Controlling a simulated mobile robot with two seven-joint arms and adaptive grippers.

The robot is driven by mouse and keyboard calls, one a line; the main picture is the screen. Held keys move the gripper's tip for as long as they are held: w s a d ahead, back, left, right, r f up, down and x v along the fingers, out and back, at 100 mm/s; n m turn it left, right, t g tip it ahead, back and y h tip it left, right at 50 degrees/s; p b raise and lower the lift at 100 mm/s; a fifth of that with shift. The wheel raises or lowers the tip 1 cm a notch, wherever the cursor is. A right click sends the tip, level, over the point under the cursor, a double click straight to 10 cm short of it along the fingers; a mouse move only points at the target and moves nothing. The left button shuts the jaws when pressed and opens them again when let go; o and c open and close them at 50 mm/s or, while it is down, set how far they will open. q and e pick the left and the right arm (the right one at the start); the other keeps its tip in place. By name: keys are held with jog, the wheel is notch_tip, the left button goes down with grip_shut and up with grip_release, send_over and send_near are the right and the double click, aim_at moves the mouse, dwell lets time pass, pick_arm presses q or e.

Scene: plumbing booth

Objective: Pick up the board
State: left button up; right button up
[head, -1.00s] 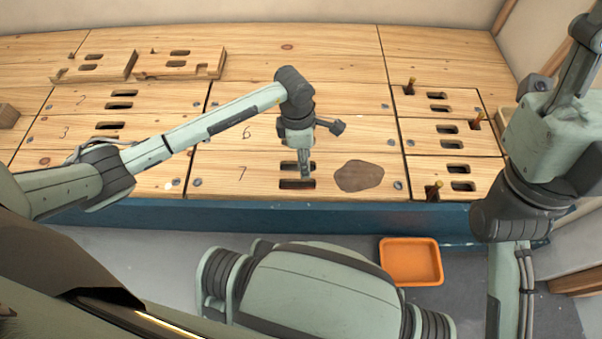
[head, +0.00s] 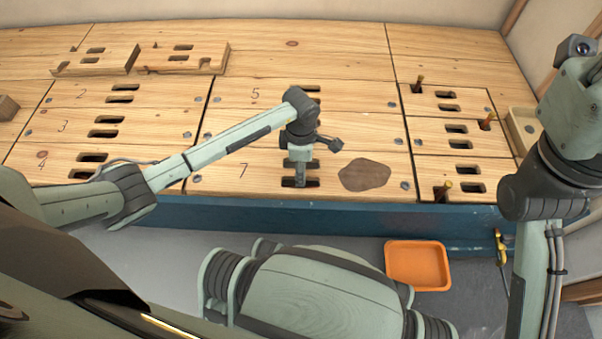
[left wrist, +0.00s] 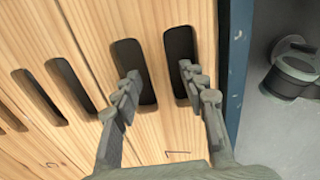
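The wooden board marked 7 (head: 225,180) lies flat in the front row of the worktop, with two dark slots and a brown patch. The board also shows in the left wrist view (left wrist: 178,130). My left gripper (head: 300,184) points down at the slots. In the left wrist view my left gripper (left wrist: 160,80) has its fingers apart, one at each slot, with the wood strip between them. I cannot tell how deep the tips are or whether they touch the strip. My right arm is at the right edge; its gripper is out of view.
Other slotted boards lie behind and beside it, including a board marked 3 (head: 75,125). Small boards at right carry upright pegs (head: 443,188). Two loose raised boards (head: 185,58) lie at the back left. An orange tray (head: 418,266) sits on the floor.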

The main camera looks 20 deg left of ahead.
pick_arm(q)
grip_shut()
jog(key=shift+w+r, duration=0.1)
jog(key=shift+r, duration=0.05)
dwell(0.4)
